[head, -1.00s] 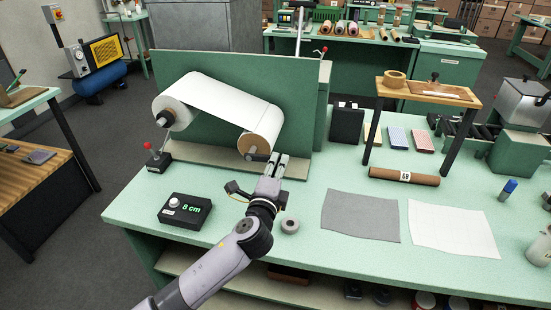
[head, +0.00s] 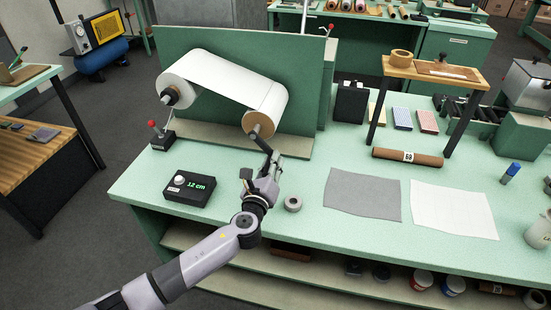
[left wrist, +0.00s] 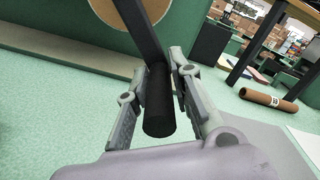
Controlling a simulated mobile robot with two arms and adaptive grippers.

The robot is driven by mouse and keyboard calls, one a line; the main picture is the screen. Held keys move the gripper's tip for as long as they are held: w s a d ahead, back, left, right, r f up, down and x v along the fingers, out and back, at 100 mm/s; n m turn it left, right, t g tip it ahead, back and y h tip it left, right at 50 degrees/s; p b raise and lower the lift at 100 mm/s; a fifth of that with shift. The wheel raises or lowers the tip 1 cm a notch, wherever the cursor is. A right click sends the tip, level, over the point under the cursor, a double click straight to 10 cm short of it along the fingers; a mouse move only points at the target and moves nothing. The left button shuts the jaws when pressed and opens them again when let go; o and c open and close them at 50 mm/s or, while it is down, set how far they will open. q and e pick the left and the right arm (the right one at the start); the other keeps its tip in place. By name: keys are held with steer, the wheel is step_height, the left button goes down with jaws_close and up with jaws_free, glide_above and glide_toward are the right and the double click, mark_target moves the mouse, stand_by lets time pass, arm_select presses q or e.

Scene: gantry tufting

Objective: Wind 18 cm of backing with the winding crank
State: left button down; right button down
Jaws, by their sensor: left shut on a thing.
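The winder stands at the back left of the green table. White backing (head: 233,85) runs from the left roll (head: 184,90) to the right roll (head: 275,105). The black winding crank (head: 262,143) comes out of the right roll's core and points down and right. The length counter (head: 188,188) reads 12 cm in green. My left gripper (head: 272,167) is at the crank's outer end. The left wrist view shows its two fingers (left wrist: 158,95) on either side of the black crank handle (left wrist: 158,113), shut on it. My right gripper is out of view.
A red-knobbed lever (head: 157,130) stands left of the winder. A grey tape roll (head: 293,204) lies right of my left gripper. Grey (head: 362,194) and white sheets (head: 453,210) lie to the right. A brown roll (head: 407,158) lies before a wooden stand (head: 400,70).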

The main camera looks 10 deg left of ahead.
arm_select(q)
steer(key=shift+w+a+f+m, duration=0.15)
steer(key=shift+a+m, duration=0.2)
steer(key=shift+m, duration=0.3)
steer(key=shift+s+a+f+m, duration=0.1)
steer(key=shift+a+m, duration=0.25)
steer(key=shift+m, duration=0.3)
steer(key=c, duration=1.7)
jaws_free()
steer(key=shift+w, duration=0.1)
steer(key=shift+o, duration=1.1)
steer(key=shift+d+f, duration=0.1)
steer(key=shift+f, duration=0.15)
steer(key=s, duration=1.2)
steer(key=shift+a, duration=0.3)
